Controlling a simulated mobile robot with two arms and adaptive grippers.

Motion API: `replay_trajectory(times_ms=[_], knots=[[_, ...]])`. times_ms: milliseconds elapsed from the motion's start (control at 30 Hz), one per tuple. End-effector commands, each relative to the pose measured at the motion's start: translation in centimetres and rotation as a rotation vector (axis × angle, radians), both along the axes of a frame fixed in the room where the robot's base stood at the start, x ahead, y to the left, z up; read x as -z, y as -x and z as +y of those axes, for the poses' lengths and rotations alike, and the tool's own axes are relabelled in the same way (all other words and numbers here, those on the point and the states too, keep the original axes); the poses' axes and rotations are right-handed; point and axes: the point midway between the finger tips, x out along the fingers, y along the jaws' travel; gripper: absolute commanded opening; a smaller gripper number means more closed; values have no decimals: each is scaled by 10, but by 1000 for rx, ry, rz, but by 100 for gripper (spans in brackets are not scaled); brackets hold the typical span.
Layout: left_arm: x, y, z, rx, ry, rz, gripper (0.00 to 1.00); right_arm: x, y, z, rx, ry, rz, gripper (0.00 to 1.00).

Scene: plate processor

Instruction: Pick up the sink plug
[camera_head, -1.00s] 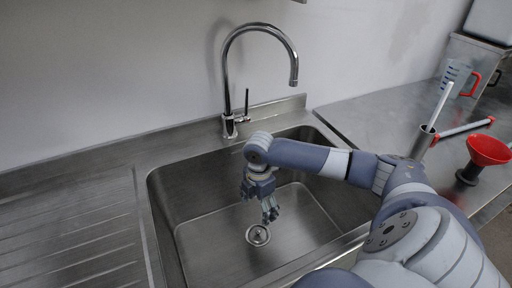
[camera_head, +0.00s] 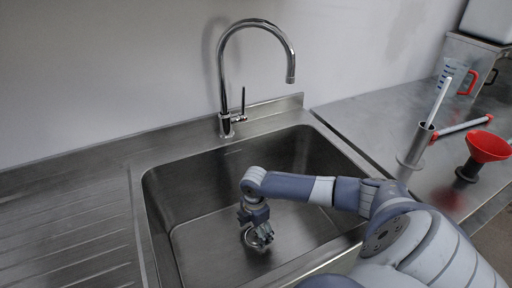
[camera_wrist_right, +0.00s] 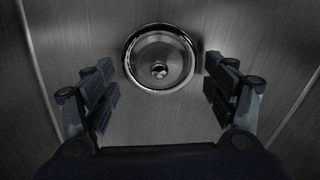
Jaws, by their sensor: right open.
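The sink plug (camera_wrist_right: 159,70) is a small metal piece in the middle of the round drain in the sink floor. In the right wrist view the drain ring (camera_wrist_right: 133,78) lies between and beyond the two open fingers. My right gripper (camera_wrist_right: 160,88) is open and empty, pointing down at the drain. In the head view my right gripper (camera_head: 258,238) is low in the sink (camera_head: 205,255), over the drain, and hides most of the drain and the plug. My left gripper is not in view.
A chrome tap (camera_head: 226,75) arches over the back of the sink. A ridged draining board (camera_head: 65,235) is on the left. The sink walls surround my gripper.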

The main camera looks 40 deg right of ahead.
Motion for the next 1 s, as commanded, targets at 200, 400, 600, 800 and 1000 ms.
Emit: replay_trajectory(times_ms=[200, 400, 600, 800, 1000], knots=[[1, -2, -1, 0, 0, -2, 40, 11, 0, 0, -1, 1, -1, 78], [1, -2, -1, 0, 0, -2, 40, 10, 0, 0, -1, 1, -1, 62], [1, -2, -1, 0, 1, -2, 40, 10, 0, 0, -1, 1, 0, 18], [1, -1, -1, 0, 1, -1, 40, 11, 1, 0, -1, 1, 1, 0], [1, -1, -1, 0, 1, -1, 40, 12, 1, 0, -1, 2, 1, 0]])
